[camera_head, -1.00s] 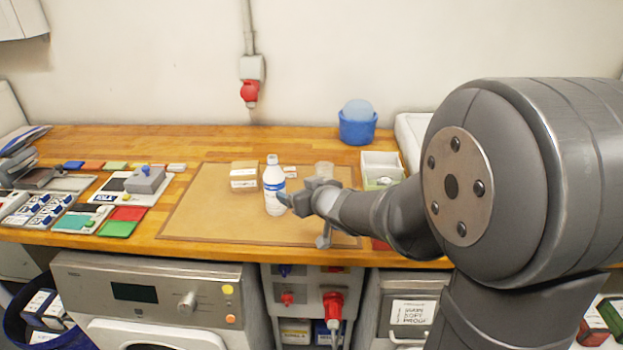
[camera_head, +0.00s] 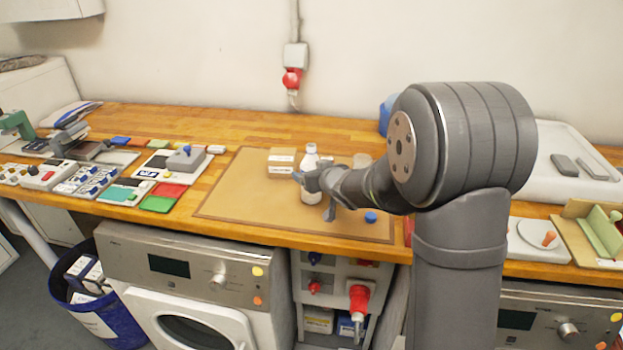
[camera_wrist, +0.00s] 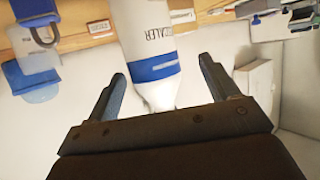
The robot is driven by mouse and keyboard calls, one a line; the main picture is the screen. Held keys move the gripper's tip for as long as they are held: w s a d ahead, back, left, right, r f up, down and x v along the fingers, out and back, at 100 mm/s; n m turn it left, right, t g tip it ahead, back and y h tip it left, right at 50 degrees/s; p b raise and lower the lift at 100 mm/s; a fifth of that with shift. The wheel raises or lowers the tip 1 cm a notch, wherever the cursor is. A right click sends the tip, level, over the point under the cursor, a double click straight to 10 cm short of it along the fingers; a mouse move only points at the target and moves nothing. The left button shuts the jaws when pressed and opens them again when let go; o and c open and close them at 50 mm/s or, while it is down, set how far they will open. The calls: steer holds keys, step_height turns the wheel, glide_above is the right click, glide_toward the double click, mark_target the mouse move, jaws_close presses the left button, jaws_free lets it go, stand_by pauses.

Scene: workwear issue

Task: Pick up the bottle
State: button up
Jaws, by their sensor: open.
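The bottle (camera_head: 311,160) is white with a blue-marked label and stands upright on the tan mat (camera_head: 235,205). My gripper (camera_head: 313,194) is in front of it in the head view and hides part of its middle. In the wrist view the bottle (camera_wrist: 148,35) appears upside down, with its blue band and the white part beyond it between the two fingers of my gripper (camera_wrist: 162,70). The fingers are apart, with a visible gap on each side of the bottle. Contact is not visible.
A blue disc (camera_head: 371,217) lies on the mat at the right. The mat's left part is bare.

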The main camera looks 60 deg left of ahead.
mark_target(309, 158)
steer(key=shift+w+x, duration=0.2)
steer(key=shift+x, duration=1.1)
steer(key=shift+w+x, duration=0.15)
steer(key=shift+x, duration=1.2)
steer(key=shift+r, duration=0.2)
steer(key=shift+c, duration=0.2)
steer(key=c, duration=1.2)
steer(key=shift+r, duration=0.15)
steer(key=shift+r, duration=1.35)
steer(key=shift+w+d+r, duration=1.15)
steer(key=shift+d+r, duration=0.2)
steer(key=shift+d, duration=0.2)
steer(key=shift+w+d+r, duration=1.15)
steer(key=shift+d+r, duration=0.15)
steer(key=shift+d, duration=0.3)
steer(key=shift+w+d+r, duration=1.1)
steer(key=shift+d+r, duration=0.25)
steer(key=shift+d, duration=0.2)
